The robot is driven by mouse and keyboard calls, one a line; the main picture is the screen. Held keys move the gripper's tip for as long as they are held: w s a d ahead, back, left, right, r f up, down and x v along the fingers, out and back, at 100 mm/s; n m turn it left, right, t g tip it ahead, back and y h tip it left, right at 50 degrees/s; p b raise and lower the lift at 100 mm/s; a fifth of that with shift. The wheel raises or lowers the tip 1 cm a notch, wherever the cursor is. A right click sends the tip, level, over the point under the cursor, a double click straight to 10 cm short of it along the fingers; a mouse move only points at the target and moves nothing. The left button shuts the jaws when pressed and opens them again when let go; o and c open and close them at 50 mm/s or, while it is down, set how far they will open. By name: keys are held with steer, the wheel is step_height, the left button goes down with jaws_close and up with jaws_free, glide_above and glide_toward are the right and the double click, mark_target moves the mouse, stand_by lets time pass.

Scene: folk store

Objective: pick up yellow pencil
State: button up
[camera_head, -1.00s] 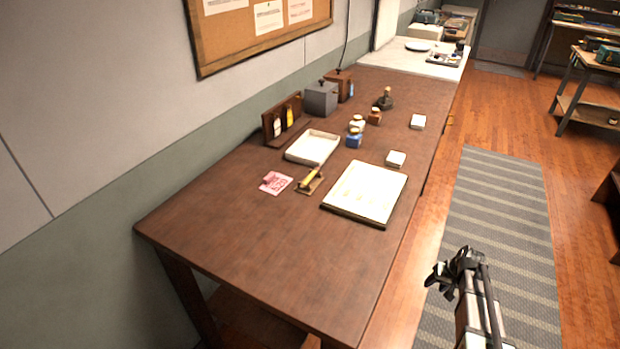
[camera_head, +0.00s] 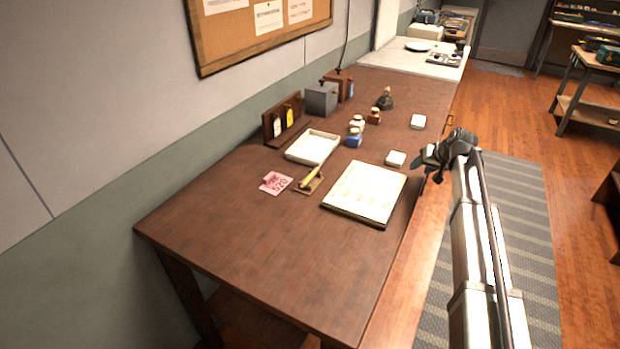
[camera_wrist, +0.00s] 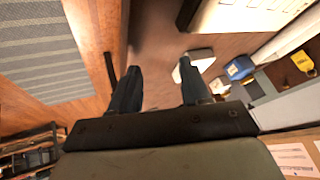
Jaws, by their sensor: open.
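The yellow pencil (camera_head: 310,177) lies on a small brown holder (camera_head: 309,187) on the dark wooden table, between a pink note and an open ledger. It is small in the head view, and I cannot make it out in the wrist view. My gripper (camera_head: 428,163) is at the table's right edge, right of the pencil and apart from it. In the wrist view my gripper's two fingers (camera_wrist: 157,88) are spread apart with nothing between them.
The ledger (camera_head: 365,194) lies between the pencil and my gripper. The pink note (camera_head: 276,183) is left of the pencil. A white tray (camera_head: 312,147), a blue ink bottle (camera_head: 354,138) and a white block (camera_head: 396,158) stand farther back. The table's near part (camera_head: 270,250) is clear.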

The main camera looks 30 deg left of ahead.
steer(key=s+a+r+g, duration=0.1)
steer(key=s+a+r, duration=0.1)
steer(key=a, duration=0.4)
steer(key=s+a+r+m+g+h, duration=0.1)
steer(key=s+a+r, duration=0.1)
steer(key=s+a, duration=0.2)
steer(key=s+a+r+g, duration=0.1)
steer(key=s+a+r, duration=0.1)
steer(key=a, duration=0.6)
steer(key=shift+s+r+m, duration=0.25)
steer(key=shift+s+m, duration=0.15)
steer(key=shift+s, duration=0.1)
steer(key=s+a+r+m+g+h, duration=0.25)
steer(key=s+a+r, duration=0.35)
steer(key=s+a, duration=0.45)
glide_above(311, 175)
steer(key=d, duration=0.1)
step_height(311, 175, down, 7)
steer(key=shift+t, duration=0.35)
steer(key=shift+a+f, duration=0.2)
steer(key=shift+f, duration=1.35)
steer(key=shift+a+f, duration=0.2)
steer(key=shift+f, duration=1.3)
steer(key=shift+c, duration=0.3)
jaws_close()
